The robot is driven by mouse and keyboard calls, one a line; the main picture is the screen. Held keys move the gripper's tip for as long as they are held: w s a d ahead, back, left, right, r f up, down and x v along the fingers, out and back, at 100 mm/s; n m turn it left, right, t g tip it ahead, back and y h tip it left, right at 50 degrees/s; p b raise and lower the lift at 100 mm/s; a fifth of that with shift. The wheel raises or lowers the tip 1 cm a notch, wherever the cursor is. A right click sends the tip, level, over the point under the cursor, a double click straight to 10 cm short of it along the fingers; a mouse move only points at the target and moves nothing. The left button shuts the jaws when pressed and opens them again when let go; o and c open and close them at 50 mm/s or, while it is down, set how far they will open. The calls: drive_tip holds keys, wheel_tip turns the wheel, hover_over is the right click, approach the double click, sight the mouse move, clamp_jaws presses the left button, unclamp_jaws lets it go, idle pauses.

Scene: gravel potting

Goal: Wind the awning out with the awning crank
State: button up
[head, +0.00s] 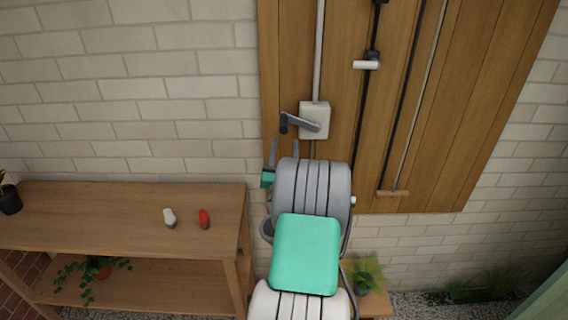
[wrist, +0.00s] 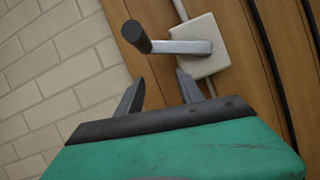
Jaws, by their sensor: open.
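The awning crank (head: 303,124) is a grey arm with a dark knob, mounted on a pale box (head: 315,120) on the wooden panel. In the wrist view the crank arm (wrist: 180,47) points left from the box (wrist: 206,45), with its dark knob (wrist: 137,36) at the free end. My gripper (head: 284,152) is just below the crank in the head view. In the wrist view my gripper (wrist: 158,90) has its two fingers apart, with nothing between them, and the crank appears beyond the fingertips. No awning cloth is in view.
A wooden shelf bench (head: 130,205) stands at the left with a white item (head: 169,217) and a red item (head: 204,218) on top. On the panel right of the crank hang a white handle (head: 366,65) and a wooden bar (head: 392,193). A potted plant (head: 364,279) stands low at right.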

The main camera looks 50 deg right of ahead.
drive_tip(key=shift+b+v, duration=0.95)
drive_tip(key=shift+v, duration=1)
